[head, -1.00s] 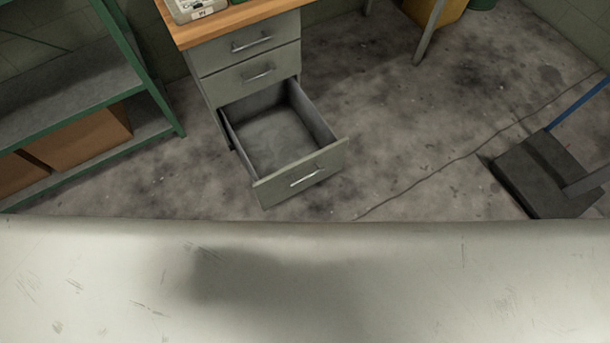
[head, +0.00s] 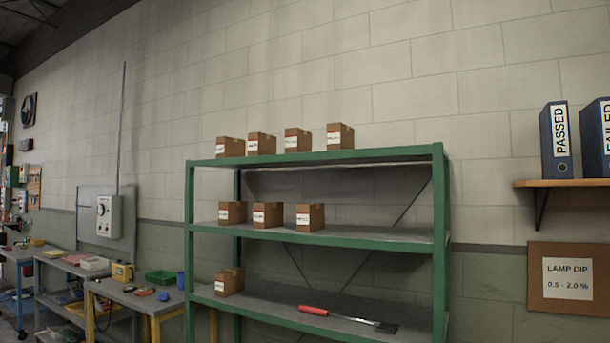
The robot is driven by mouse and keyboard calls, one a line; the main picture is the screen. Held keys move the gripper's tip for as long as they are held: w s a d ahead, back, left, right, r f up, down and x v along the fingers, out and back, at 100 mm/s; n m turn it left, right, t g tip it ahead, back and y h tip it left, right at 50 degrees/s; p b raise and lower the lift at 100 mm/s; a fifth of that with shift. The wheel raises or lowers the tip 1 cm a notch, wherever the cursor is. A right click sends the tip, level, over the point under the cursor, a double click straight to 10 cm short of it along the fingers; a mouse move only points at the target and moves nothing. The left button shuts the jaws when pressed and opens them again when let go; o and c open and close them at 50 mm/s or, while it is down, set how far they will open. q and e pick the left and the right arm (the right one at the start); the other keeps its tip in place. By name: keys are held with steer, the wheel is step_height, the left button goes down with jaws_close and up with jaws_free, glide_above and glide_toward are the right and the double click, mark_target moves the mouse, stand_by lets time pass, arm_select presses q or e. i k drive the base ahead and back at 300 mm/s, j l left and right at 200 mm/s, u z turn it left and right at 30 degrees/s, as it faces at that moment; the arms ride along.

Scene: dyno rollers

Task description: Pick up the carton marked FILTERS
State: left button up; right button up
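Several small brown cartons with white labels stand on a green metal shelf rack (head: 440,240) in the middle of the head view. The top shelf holds a row of them, among them its rightmost carton (head: 340,136). The middle shelf holds three, with one at its right (head: 310,217). The lower shelf holds at least one carton (head: 229,282) at its left end, with more brown box behind it. The label print is too small to read, so I cannot tell which carton is marked FILTERS. Neither of my grippers is in view.
A red-handled tool (head: 345,319) lies on the lower shelf. Workbenches (head: 135,299) with small items stand left of the rack. At the right, binders, one marked PASSED (head: 556,142), stand on a wooden wall shelf above a LAMP DIP sign (head: 568,279).

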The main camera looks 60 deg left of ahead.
mark_target(296, 140)
steer(key=u, duration=1.85)
